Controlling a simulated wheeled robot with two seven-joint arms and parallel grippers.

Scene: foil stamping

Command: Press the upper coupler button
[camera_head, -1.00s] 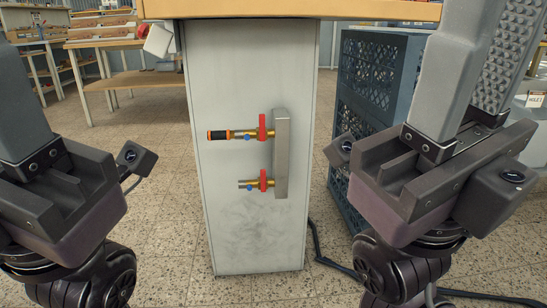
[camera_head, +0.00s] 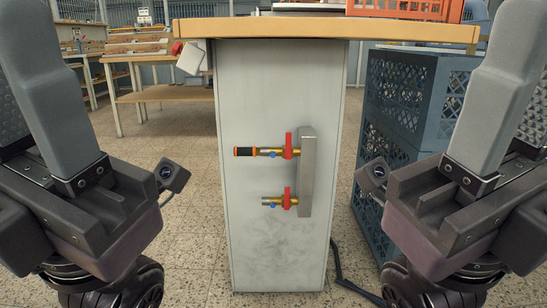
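The upper coupler (camera_head: 270,152) sticks out to the left from a grey metal block on the white cabinet side. It has a red part, a brass body, a small blue button (camera_head: 273,155) and a black end piece with orange rings. The lower coupler (camera_head: 279,201) is alike but has no black piece on its end. My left arm is at the left edge and my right arm at the right edge, both well apart from the couplers. Their gripper fingertips cannot be made out.
The couplers' grey block (camera_head: 307,171) is fixed to the cabinet (camera_head: 270,250) under a wooden worktop (camera_head: 330,28). Blue-grey crates (camera_head: 410,100) stand right of it. A dark hose (camera_head: 352,288) lies on the floor. Wooden benches (camera_head: 150,98) stand behind at left.

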